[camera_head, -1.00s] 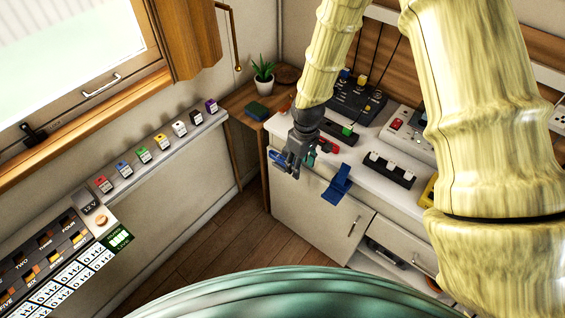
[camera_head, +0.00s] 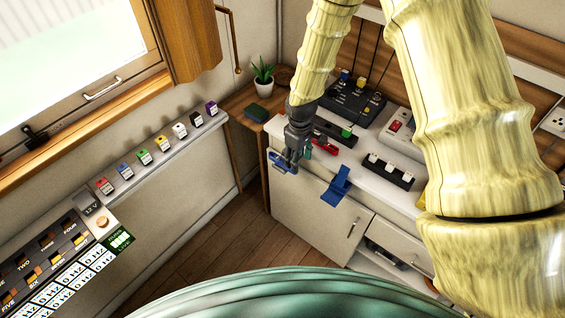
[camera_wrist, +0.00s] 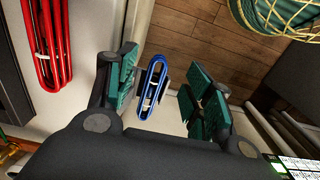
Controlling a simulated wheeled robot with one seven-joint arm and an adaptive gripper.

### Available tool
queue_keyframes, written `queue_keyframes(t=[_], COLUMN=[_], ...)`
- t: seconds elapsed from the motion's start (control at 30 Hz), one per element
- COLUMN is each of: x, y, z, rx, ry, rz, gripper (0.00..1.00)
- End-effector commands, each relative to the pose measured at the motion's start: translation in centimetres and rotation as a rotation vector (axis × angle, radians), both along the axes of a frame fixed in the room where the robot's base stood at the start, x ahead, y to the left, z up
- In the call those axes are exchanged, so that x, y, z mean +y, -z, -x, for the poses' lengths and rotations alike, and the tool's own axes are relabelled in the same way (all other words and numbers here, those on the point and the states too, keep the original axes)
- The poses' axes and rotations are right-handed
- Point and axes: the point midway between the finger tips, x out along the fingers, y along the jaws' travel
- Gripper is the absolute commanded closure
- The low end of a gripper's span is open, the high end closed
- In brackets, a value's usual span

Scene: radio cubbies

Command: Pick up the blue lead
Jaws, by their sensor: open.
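The blue lead (camera_wrist: 152,85) is a coiled bundle with light ties. In the wrist view it lies between the two green-padded fingers of my gripper (camera_wrist: 160,95), with a visible gap to the right finger and a smaller one to the left. In the head view the blue lead (camera_head: 281,162) shows at the left front edge of the white cabinet, just beside the fingertips of my gripper (camera_head: 292,163). The gripper is open and points down. Whether a finger touches the lead I cannot tell.
A blue bracket (camera_head: 337,186) juts from the cabinet edge to the right. Wooden floor lies below.

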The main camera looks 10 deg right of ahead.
Motion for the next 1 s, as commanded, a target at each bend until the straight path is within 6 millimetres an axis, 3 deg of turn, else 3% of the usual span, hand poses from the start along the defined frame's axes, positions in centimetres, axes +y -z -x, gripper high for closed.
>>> queue_keyframes(t=[0.5,0.9,1.0], x=[0.1,0.1,0.1], y=[4.4,5.1,5.1], z=[0.1,0.1,0.1], rx=[0.002,0.0,0.0], ry=[-0.001,0.0,0.0], rz=[0.0,0.0,0.0], gripper=[0.48,0.48,0.66])
